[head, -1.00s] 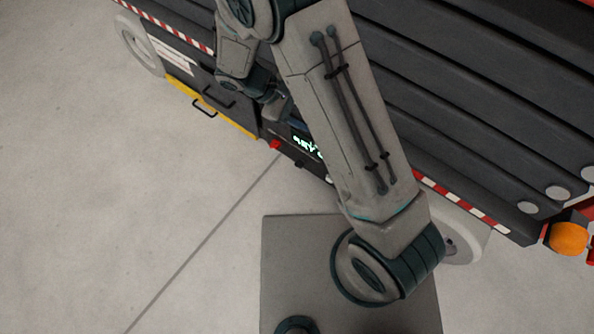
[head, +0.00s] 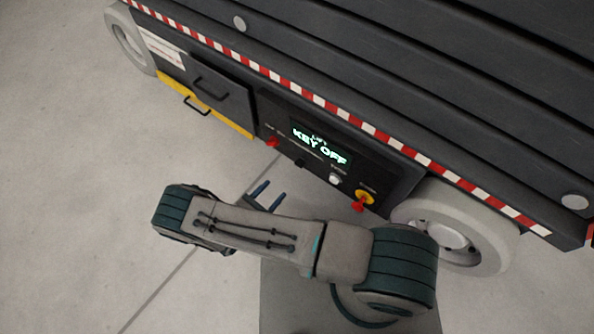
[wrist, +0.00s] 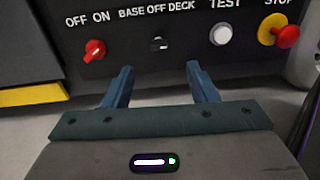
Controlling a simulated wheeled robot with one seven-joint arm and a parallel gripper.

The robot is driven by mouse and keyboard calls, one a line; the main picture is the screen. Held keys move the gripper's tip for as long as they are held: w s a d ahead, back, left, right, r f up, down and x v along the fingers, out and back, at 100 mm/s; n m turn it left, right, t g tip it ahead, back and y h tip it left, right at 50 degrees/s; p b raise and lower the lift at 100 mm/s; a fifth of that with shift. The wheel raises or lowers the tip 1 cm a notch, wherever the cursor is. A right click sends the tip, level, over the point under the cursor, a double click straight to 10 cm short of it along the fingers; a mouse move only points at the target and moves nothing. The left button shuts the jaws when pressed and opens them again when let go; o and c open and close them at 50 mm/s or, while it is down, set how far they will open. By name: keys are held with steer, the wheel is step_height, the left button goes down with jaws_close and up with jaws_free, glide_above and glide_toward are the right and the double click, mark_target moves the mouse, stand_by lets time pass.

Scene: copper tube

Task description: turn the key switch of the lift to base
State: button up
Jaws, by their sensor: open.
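The key switch is a small dark knob under the words BASE OFF DECK in the wrist view (wrist: 158,44); it also shows, tiny, in the head view (head: 300,162). Which way it points is too dark to tell. The lift's display (head: 320,143) reads KEY OFF. My gripper (head: 276,188) is open and empty, just below and in front of the panel, apart from it. In the wrist view its two blue fingers (wrist: 158,67) point at the panel, one on each side of the key switch's line. Nothing is between them.
A red OFF/ON knob (wrist: 94,50) sits left of the key switch. A white TEST button (wrist: 222,35) and a red STOP button (wrist: 286,36) on yellow sit right of it. A drawer with a handle (head: 212,88) and a wheel (head: 450,232) flank the panel. Floor in front is open.

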mark_target(297, 166)
steer(key=shift+n+t, duration=0.3)
steer(key=b+x, duration=0.1)
steer(key=x, duration=0.3)
steer(key=f+x, duration=0.1)
steer(key=x, duration=0.4)
steer(key=b+x, duration=0.1)
steer(key=x, duration=0.3)
steer(key=shift+w+d+f+b, duration=0.15)
steer(key=shift+w+f+b, duration=0.05)
steer(key=shift+f+b, duration=0.1)
steer(key=shift+c, duration=0.3)
steer(key=c, duration=0.9)
